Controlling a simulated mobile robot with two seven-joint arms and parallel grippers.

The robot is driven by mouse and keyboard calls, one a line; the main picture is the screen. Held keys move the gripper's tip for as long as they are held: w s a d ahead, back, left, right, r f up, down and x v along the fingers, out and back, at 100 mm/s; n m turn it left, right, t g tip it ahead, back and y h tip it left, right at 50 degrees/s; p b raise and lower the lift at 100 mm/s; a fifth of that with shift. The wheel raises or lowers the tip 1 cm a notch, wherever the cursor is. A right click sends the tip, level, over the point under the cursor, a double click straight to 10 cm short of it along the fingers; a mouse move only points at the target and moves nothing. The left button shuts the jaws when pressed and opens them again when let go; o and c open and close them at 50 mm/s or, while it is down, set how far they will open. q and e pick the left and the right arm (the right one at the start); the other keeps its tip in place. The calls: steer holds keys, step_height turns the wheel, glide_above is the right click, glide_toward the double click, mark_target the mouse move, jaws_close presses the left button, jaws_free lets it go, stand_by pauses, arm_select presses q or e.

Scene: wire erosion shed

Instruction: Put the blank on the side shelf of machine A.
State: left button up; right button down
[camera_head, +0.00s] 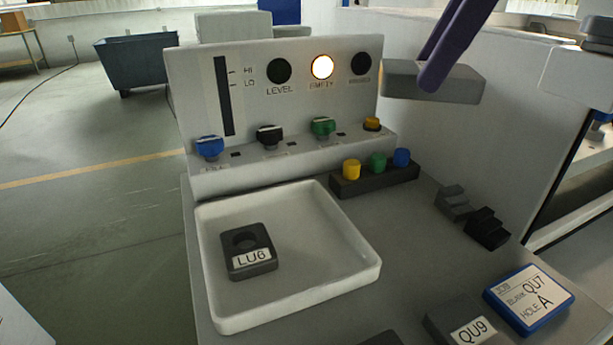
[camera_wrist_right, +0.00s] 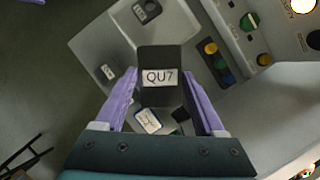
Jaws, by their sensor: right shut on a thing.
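The blank (camera_wrist_right: 160,77), a dark block labelled QU7, sits between the purple fingers of my right gripper (camera_wrist_right: 162,95). In the head view the blank (camera_head: 405,79) is a plain grey block held up at the upper right, above and apart from the grey surface (camera_head: 405,235). One finger of the right gripper (camera_head: 436,80) shows across it; the other is hidden. A blue-edged job card (camera_head: 529,298) on that surface reads blank QU7, hole A. No marking in view tells whether this surface is the side shelf of machine A. My left gripper is not in view.
A white tray (camera_head: 365,268) holds a dark block labelled LU6 (camera_head: 248,262). A QU9 block (camera_head: 465,328) lies at the front. A button strip (camera_head: 376,180), small dark step blocks (camera_head: 487,230) and a control panel (camera_head: 270,105) with lit EMPTY lamp stand behind. Bare surface lies between.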

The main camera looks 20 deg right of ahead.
steer(key=m, duration=0.2)
steer(key=w+d+m+t+h+b, duration=0.1)
steer(key=m, duration=0.1)
steer(key=d+f+m+h+b, duration=0.1)
steer(key=m, duration=0.2)
steer(key=shift+w+d+f+t, duration=0.1)
steer(key=shift+w+d+t, duration=0.1)
steer(key=shift+t, duration=0.1)
steer(key=d+m+h+b, duration=0.1)
steer(key=d+m, duration=0.1)
steer(key=m, duration=0.2)
steer(key=b, duration=0.2)
glide_toward(407, 233)
steer(key=shift+m+h, duration=0.3)
steer(key=shift+m, duration=0.1)
steer(key=x, duration=0.5)
steer(key=shift+a+f, duration=0.3)
steer(key=shift+f, duration=0.05)
jaws_free()
steer(key=shift+f, duration=0.1)
